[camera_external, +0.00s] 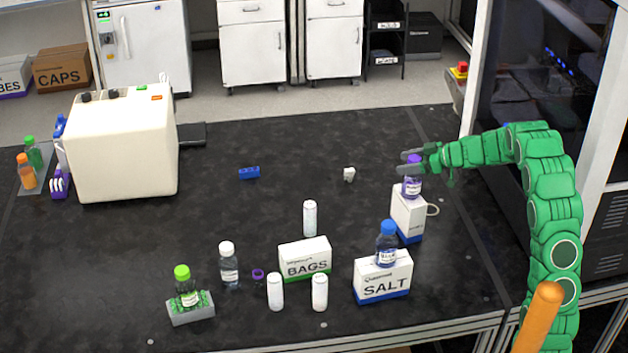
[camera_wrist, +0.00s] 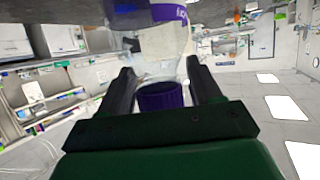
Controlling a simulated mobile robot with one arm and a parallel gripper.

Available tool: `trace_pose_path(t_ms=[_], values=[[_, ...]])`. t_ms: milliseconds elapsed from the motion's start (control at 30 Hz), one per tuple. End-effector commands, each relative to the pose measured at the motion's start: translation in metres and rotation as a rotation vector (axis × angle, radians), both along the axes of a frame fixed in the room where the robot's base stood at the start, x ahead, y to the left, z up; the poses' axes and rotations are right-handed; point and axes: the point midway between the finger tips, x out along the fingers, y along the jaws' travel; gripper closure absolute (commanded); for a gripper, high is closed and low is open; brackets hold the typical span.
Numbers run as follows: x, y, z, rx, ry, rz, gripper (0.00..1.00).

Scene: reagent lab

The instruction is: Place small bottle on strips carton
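The small bottle (camera_external: 412,188) has a purple cap and a purple-and-white label. It is upright at the top of the white and blue carton (camera_external: 407,218) at the right; its base appears to meet the carton's top. The carton's lettering is too small to read. My gripper (camera_external: 404,162) reaches in from the right, its fingers on either side of the bottle near the cap. In the wrist view the purple cap (camera_wrist: 160,96) and clear bottle body lie between my two fingers (camera_wrist: 160,75). I cannot tell whether the fingers press on the bottle.
A blue-capped bottle (camera_external: 386,246) stands on the SALT carton (camera_external: 382,278) just in front. A BAGS carton (camera_external: 305,260), several white bottles and a green-capped bottle (camera_external: 187,290) on a rack stand at the front. A white machine (camera_external: 125,145) is at the left. The table's middle is mostly clear.

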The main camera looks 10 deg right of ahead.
Motion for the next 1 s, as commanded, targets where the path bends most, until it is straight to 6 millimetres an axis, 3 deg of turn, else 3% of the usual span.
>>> trace_pose_path(t_ms=[467,1000], values=[[-0.002,-0.005,0.005,0.0,-0.001,-0.002,0.3],[-0.028,-0.059,0.03,0.0,-0.001,-0.002,0.3]])
